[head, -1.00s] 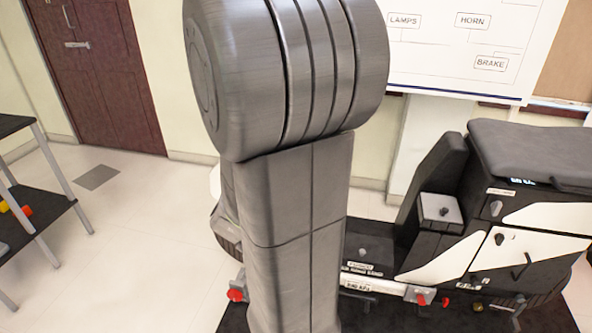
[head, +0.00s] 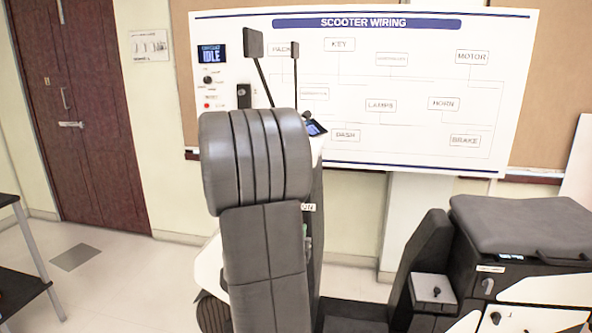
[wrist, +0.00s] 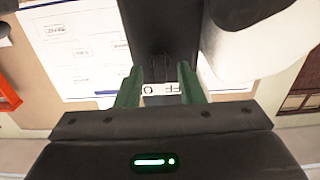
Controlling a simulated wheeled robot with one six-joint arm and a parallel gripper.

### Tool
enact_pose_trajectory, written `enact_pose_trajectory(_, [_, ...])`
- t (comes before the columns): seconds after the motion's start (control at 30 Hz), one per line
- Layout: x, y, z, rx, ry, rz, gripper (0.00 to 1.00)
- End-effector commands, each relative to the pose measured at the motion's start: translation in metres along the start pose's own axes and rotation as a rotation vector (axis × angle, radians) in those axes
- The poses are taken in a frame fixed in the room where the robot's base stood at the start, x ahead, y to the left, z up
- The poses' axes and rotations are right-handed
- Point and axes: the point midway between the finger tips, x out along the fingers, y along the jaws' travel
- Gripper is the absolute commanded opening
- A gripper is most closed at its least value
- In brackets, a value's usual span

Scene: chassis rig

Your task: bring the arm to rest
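My gripper (wrist: 160,76) shows in the wrist view with its two green fingers apart. Nothing is visibly clamped between them. A dark panel of the scooter (wrist: 158,30) and a white label with upside-down OFF and ON lettering (wrist: 160,89) show in and behind the gap; whether the fingers touch them I cannot tell. In the head view my grey arm stands upright in the middle and hides most of the gripper and the front of the scooter (head: 428,250).
A SCOOTER WIRING board (head: 420,105) hangs on the back wall, with an IDLE display (head: 212,54) at its left. The scooter's seat (head: 525,232) is at the right. A dark shelf (head: 22,285) stands at the left edge. The floor between shelf and scooter is clear.

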Motion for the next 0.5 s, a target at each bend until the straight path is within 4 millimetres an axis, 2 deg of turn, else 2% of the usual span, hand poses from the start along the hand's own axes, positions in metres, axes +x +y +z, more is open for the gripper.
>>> enact_pose_trajectory(0.17, [0.0132, 0.0, 0.0, -0.001, -0.001, -0.001, 0.35])
enact_pose_trajectory(0.5, [0.0126, -0.0002, 0.0, 0.01, 0.0, -0.001, 0.35])
